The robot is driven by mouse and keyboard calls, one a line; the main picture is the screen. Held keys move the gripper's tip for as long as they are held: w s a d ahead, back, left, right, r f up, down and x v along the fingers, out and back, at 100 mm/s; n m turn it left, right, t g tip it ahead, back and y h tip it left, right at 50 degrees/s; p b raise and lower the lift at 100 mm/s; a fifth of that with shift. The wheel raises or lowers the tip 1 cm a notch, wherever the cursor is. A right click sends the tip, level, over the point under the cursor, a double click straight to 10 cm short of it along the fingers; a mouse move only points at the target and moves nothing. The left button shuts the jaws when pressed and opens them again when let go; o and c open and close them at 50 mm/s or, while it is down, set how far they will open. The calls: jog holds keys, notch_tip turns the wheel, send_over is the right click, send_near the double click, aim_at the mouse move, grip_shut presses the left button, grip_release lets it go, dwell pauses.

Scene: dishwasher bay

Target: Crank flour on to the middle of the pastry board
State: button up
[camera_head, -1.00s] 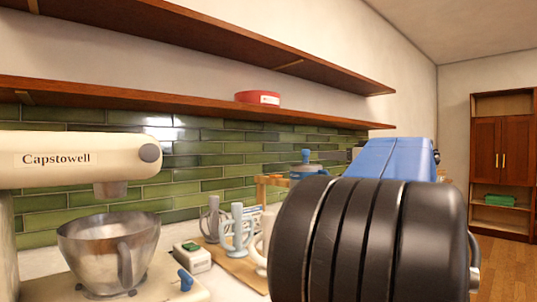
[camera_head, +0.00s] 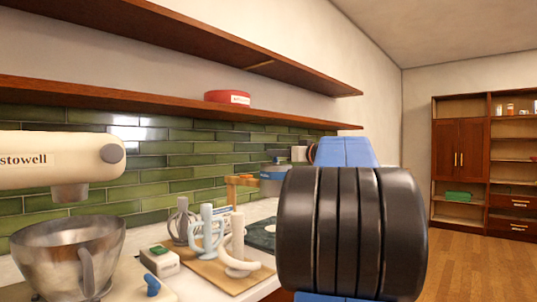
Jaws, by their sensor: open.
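A dark green slab (camera_head: 263,234), which may be the pastry board, lies flat on the counter beyond the wooden board of handled items. Its right part is hidden behind my arm. No flour can be made out. My arm's thick black joint and blue link fill the middle right, and my gripper does not show.
A stand mixer (camera_head: 60,160) with a steel bowl (camera_head: 70,255) stands at left. Handled grey and white items (camera_head: 208,235) stand on a wooden board (camera_head: 225,275). A red tin (camera_head: 227,97) sits on the lower shelf (camera_head: 150,102).

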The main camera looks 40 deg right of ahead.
jog(key=shift+w+d, duration=0.1)
jog(key=shift+w, duration=3.05)
jog(key=shift+c, duration=0.3)
jog(key=c, duration=1)
